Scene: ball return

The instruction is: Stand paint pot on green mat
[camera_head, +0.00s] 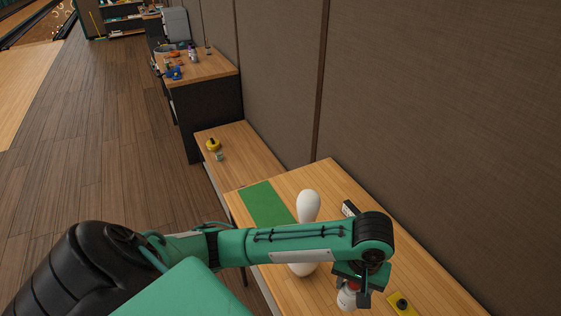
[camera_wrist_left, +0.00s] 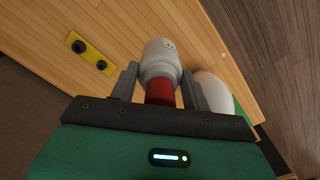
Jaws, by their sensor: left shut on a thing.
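The paint pot (camera_head: 346,299) is small and white-grey with a red part. My left gripper (camera_head: 352,287) is shut on it at the near right of the table. In the left wrist view the pot (camera_wrist_left: 160,62) sits between the two fingers of the gripper (camera_wrist_left: 160,82), its red part towards the palm. I cannot tell whether it touches the table. The green mat (camera_head: 262,202) lies flat at the table's far left, beyond my forearm, and its visible part is bare. A bit of the mat shows in the wrist view (camera_wrist_left: 241,116). My right gripper is not in view.
A white bowling pin (camera_head: 308,205) stands between the mat and my gripper, partly behind my forearm. A yellow plate with black knobs (camera_head: 403,306) lies to the right. A dark object (camera_head: 349,208) lies near the wall. A lower bench (camera_head: 240,150) adjoins the far end.

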